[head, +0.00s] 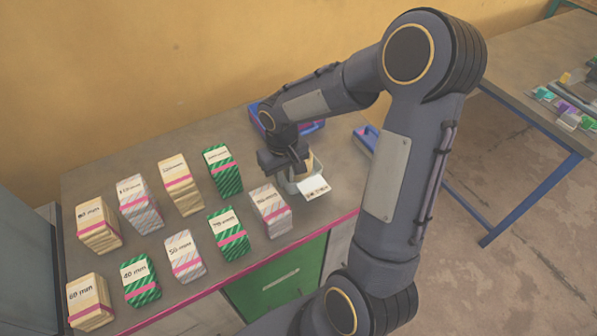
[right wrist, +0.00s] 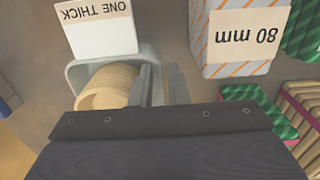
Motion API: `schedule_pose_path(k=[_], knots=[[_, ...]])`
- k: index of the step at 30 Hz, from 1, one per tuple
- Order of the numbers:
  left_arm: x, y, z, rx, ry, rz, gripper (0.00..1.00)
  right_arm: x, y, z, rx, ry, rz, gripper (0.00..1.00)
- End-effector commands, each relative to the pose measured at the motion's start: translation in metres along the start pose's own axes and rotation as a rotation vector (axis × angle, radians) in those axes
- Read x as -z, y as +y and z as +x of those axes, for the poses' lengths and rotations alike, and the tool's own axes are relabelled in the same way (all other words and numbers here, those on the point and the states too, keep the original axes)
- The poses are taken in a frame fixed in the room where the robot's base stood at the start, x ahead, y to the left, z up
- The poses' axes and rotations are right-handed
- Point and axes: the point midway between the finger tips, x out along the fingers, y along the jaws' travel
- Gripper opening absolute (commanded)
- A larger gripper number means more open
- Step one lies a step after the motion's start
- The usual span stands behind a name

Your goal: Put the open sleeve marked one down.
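The open sleeve (right wrist: 153,56) is a pale grey tray-like holder with a stack of round tan pieces (right wrist: 107,88) in it. A white card (right wrist: 100,28) reading "ONE THICK" is at its end; the card also shows in the head view (head: 314,188). My right gripper (head: 297,168) is over the sleeve near the table's right front. In the right wrist view its fingers (right wrist: 164,88) are close together with the sleeve's side wall between them. I cannot tell whether the sleeve's base touches the table. My left gripper is not in view.
Several banded packs marked in mm stand in two rows on the left; the striped 80 mm pack (right wrist: 240,40) stands close beside the sleeve. A blue tray (head: 312,127) lies behind my gripper. The table (head: 340,150) has bare room right of the sleeve.

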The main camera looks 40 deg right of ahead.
Motion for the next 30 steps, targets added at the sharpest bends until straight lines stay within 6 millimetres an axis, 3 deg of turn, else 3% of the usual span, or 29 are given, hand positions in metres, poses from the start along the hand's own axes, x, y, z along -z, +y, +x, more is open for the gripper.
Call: schedule_pose_path(k=[6, 12, 15, 30], knots=[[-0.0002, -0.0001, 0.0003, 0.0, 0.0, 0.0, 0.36, -0.0001, 0.0002, 0.0174, 0.0, 0.0, 0.001, 0.15], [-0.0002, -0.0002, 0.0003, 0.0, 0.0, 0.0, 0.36, -0.0001, 0.0003, 0.0173, 0.0, 0.001, 0.001, 0.13], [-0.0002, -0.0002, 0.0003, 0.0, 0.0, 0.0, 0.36, -0.0001, 0.0003, 0.0171, 0.0, 0.001, 0.001, 0.0], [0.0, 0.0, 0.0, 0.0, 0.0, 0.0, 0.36, 0.0005, 0.0003, 0.0124, 0.0, 0.003, 0.001, 0.0]])
